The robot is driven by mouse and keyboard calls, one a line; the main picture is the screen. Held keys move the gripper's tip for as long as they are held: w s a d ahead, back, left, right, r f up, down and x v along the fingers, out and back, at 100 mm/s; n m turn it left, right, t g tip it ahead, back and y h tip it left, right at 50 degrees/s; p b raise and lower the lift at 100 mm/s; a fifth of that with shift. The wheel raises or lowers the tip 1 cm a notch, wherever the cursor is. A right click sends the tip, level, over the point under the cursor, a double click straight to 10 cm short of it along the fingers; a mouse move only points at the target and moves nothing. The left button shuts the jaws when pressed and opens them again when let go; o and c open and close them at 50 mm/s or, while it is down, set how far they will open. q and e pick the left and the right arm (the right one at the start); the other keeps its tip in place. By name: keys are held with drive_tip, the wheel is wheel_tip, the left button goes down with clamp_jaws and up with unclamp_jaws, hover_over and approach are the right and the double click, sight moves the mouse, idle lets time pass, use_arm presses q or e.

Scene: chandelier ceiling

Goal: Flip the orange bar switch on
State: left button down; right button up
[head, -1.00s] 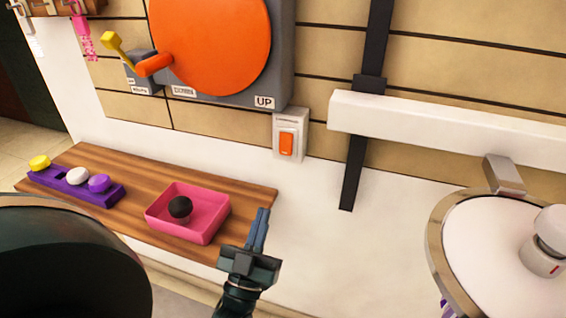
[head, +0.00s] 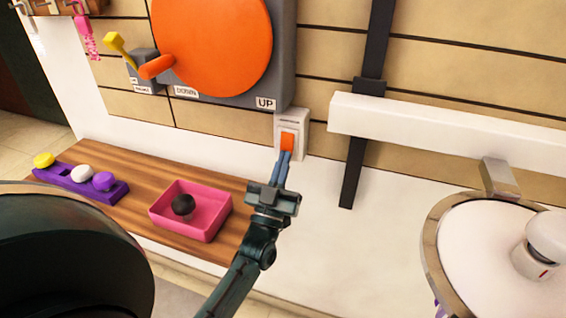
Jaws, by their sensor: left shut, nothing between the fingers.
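The orange bar switch (head: 288,140) sits in a white wall plate (head: 304,140), below the "UP" label. My left gripper (head: 284,156) is shut and empty. Its fingertips overlap the lower part of the orange bar in the head view; I cannot tell whether they touch it. The fingers hide the bar's lower end. The right gripper is not in view.
A wooden shelf (head: 130,171) holds a pink tray (head: 216,228) with a dark ball (head: 183,205), and a purple holder (head: 62,180). A large orange disc (head: 212,45) is above. A white rail (head: 440,125) juts out at right.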

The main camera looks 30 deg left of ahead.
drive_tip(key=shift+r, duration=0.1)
use_arm(q)
drive_tip(key=b, duration=0.1)
drive_tip(key=t+b, duration=0.1)
drive_tip(key=shift+w+a+f+b, duration=0.1)
drive_tip(key=shift+w+f+b, duration=0.1)
drive_tip(key=shift+w+b, duration=0.15)
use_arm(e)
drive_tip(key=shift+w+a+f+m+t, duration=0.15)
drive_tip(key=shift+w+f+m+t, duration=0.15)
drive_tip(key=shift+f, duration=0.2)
use_arm(q)
drive_tip(key=b+v, duration=0.2)
drive_tip(key=v, duration=1)
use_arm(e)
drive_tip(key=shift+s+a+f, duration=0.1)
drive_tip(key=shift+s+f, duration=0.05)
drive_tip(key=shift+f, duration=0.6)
